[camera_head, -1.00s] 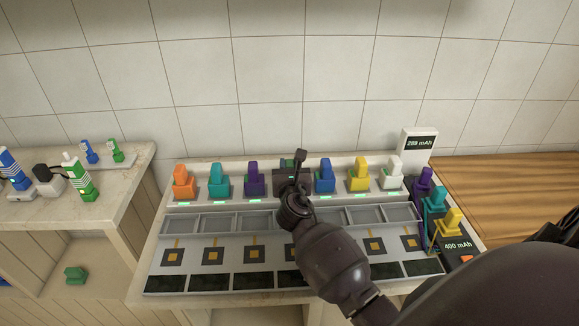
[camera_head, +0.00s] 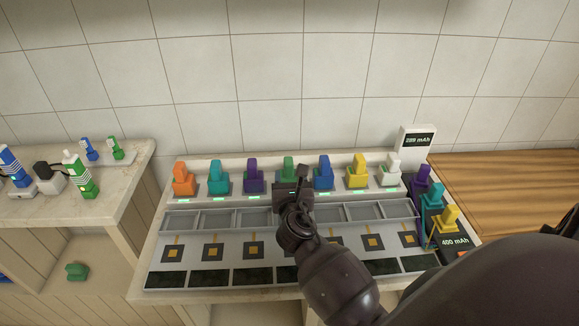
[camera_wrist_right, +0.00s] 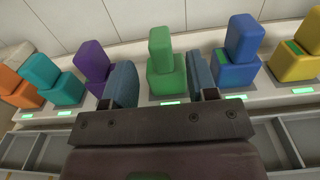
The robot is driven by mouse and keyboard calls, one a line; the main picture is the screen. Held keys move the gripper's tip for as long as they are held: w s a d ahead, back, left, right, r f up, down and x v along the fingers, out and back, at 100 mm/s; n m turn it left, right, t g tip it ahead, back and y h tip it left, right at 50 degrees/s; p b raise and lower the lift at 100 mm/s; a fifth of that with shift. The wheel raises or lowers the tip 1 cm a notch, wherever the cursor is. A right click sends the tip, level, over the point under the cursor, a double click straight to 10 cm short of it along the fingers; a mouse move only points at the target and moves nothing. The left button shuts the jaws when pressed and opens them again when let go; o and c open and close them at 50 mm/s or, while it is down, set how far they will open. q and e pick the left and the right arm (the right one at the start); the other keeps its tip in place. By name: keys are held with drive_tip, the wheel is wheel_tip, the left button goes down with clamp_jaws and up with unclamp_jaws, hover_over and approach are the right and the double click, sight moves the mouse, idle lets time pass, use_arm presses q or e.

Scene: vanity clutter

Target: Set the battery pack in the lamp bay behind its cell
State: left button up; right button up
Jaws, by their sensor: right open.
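A green battery pack (camera_head: 288,168) stands upright in the back row of the grey rack (camera_head: 350,243), between a purple pack (camera_head: 253,176) and a blue pack (camera_head: 323,172). It also shows in the right wrist view (camera_wrist_right: 165,75), with a lit green lamp strip at its foot. My right gripper (camera_head: 290,186) is just in front of the green pack. In the wrist view its two blue-grey fingers (camera_wrist_right: 162,85) are apart, one on either side of the pack, with gaps visible. The gripper hides the pack's lower part in the head view. My left gripper is not in view.
Orange (camera_head: 184,178), teal (camera_head: 218,177), yellow (camera_head: 357,171) and white (camera_head: 390,171) packs stand along the back row. Open compartments lie in front. More packs stand at the right edge near a display (camera_head: 416,143). A side counter (camera_head: 130,180) holds other items.

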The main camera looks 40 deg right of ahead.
drive_tip(key=v, duration=0.5)
drive_tip(key=shift+s+a, duration=0.2)
drive_tip(key=shift+s, duration=0.1)
idle(0.7)
